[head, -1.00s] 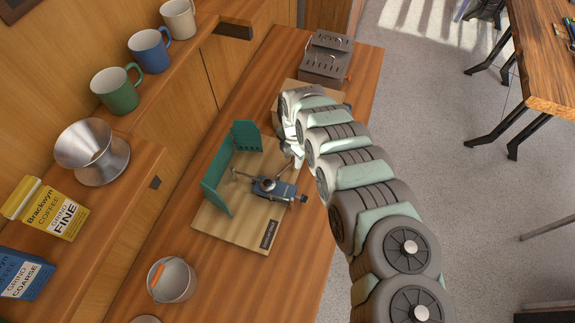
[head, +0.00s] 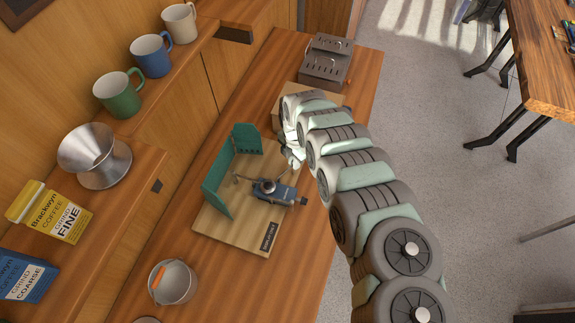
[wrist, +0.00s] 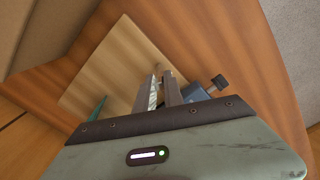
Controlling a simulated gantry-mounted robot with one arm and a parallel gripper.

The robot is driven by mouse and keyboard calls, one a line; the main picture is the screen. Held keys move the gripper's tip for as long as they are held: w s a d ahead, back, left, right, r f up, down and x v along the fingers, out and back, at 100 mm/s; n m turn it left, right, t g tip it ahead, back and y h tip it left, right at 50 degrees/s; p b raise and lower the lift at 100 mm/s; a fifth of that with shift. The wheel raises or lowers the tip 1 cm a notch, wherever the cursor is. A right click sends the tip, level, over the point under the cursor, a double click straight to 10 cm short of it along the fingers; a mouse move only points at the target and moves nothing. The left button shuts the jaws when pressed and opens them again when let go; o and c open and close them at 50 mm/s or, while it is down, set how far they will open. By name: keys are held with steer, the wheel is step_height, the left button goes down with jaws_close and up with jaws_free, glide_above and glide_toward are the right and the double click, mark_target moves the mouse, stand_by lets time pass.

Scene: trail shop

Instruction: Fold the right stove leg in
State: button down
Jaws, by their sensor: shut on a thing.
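The small blue stove (head: 283,192) with a round burner (head: 267,186) sits on a wooden board in the head view. One thin leg (head: 241,178) sticks out to its left. My gripper (head: 289,163) is low at the stove's far side, shut on the right stove leg; the grip itself is mostly hidden there. In the wrist view my gripper's two fingers (wrist: 160,91) are close together beside the stove's blue body (wrist: 194,94) and its dark knob (wrist: 219,82). How far the leg is turned cannot be told.
A teal windscreen (head: 217,187) stands behind and left of the stove on the board (head: 235,230). A small pot (head: 174,285) is at the near end of the counter, a metal grill box (head: 326,62) at the far end. Mugs line the left shelf.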

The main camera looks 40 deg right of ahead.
steer(key=shift+s+r+p, duration=0.2)
steer(key=shift+s+p, duration=0.5)
steer(key=shift+s+a+f, duration=0.1)
steer(key=shift+s+f, duration=0.05)
steer(key=shift+f, duration=0.05)
steer(key=shift+s+a+p, duration=0.2)
steer(key=shift+s+p, duration=0.3)
steer(key=shift+p, duration=0.15)
steer(key=shift+s+a+p, duration=0.15)
steer(key=shift+s+p, duration=0.35)
steer(key=shift+p, duration=0.1)
